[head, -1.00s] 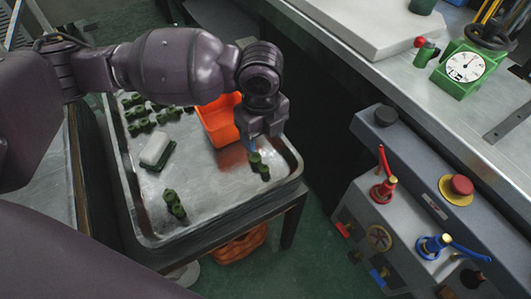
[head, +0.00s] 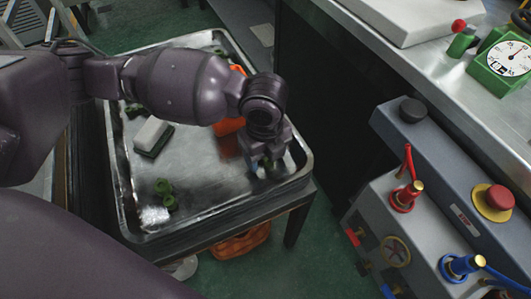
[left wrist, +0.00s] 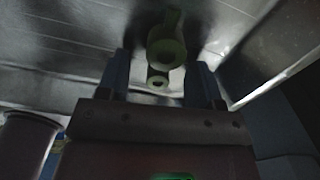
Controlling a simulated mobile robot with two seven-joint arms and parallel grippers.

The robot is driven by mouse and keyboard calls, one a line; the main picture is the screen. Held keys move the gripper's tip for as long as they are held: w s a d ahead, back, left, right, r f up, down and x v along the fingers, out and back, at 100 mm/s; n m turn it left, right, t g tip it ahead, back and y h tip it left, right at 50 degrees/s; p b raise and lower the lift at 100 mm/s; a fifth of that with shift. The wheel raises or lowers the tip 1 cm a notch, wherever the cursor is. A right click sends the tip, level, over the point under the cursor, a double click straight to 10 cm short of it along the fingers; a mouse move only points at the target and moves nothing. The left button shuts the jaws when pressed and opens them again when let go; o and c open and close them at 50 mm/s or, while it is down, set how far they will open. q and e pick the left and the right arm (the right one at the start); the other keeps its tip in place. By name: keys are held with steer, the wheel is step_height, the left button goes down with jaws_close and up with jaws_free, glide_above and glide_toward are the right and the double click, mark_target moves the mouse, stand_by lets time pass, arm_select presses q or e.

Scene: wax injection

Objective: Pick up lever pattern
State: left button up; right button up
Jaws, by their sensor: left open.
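A green lever pattern (left wrist: 166,45) with a large round end and a smaller ring lies on the metal tray (head: 205,207). It shows in the left wrist view between my two blue fingers; in the head view my gripper hides it. My left gripper (head: 268,170) is open, low over the tray's right front part. In the left wrist view its fingers (left wrist: 160,75) stand on either side of the lever's near end, with gaps visible. More green patterns (head: 165,193) lie at the tray's front left. My right gripper is not in view.
A white and green block-like brush (head: 153,136) lies at the tray's left. An orange bin (head: 229,126) is partly hidden behind my arm. A grey machine (head: 430,180) with red and blue valves stands to the right. The tray's middle is clear.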

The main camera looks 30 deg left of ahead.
arm_select(q)
steer(key=shift+f, duration=0.1)
steer(key=c, duration=1)
steer(key=shift+o, duration=0.2)
